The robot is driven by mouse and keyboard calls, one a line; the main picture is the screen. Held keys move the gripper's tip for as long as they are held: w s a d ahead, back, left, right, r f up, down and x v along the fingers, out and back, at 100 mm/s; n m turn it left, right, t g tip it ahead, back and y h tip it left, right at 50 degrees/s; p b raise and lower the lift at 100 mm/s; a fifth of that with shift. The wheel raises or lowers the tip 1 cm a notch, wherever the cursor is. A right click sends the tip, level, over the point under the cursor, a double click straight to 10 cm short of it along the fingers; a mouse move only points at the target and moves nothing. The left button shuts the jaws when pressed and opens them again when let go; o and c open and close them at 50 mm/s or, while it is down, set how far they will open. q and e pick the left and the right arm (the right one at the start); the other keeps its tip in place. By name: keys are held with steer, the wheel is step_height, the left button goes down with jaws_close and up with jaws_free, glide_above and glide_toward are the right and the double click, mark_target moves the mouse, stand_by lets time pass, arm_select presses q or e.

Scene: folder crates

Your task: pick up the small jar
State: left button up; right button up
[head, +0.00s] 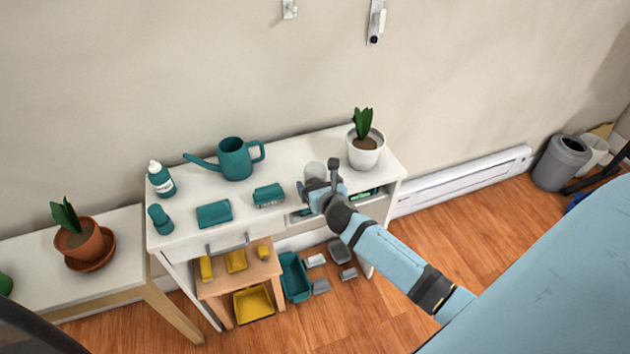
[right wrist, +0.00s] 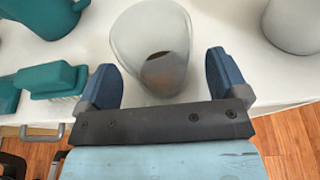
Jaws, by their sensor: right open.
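The small jar (head: 315,169) is a translucent grey-white vessel on the white table, left of the white plant pot. In the right wrist view the jar (right wrist: 150,45) shows its open mouth and something brown showing inside or through it. My right gripper (head: 318,190) is at the table's front part, on the near side of the jar and partly covering it. In the right wrist view its two blue fingers (right wrist: 160,72) are apart, with the jar's lower part showing between them. I cannot tell whether they touch it. My left gripper is not in view.
On the white table (head: 290,155) stand a teal watering can (head: 236,160), a teal brush (head: 268,195), a teal bottle (head: 160,179) and a white plant pot (head: 365,152).

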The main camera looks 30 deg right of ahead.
steer(key=shift+x, duration=0.8)
steer(key=c, duration=1.2)
steer(key=shift+o, duration=0.2)
steer(key=shift+r, duration=0.6)
step_height(320, 180, up, 19)
steer(key=p, duration=0.4)
steer(key=shift+f, duration=0.1)
steer(key=o, duration=0.5)
steer(key=c, duration=0.4)
